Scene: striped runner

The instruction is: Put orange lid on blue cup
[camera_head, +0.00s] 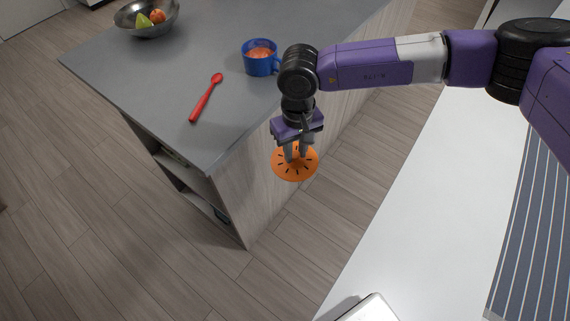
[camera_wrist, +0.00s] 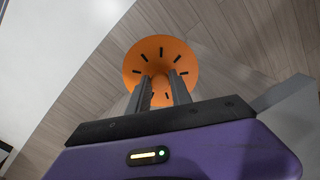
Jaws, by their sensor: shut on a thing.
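My gripper (camera_head: 295,152) is shut on the orange lid (camera_head: 291,169), a round disc with dark slots. It holds the lid in the air over the floor, in the gap between the grey island and the white counter. The wrist view shows the lid (camera_wrist: 149,54) beyond the two fingers (camera_wrist: 160,84); their grip point on the lid is partly hidden. The blue cup (camera_head: 257,66) stands upright on the island near its right edge, with its handle to the right and something orange-red inside. The lid is apart from the cup.
The grey island (camera_head: 225,40) also bears a red spoon (camera_head: 206,98) left of the cup and a metal bowl (camera_head: 127,17) of fruit at the back left. A white counter (camera_head: 420,200) with a striped runner (camera_head: 540,230) lies at right.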

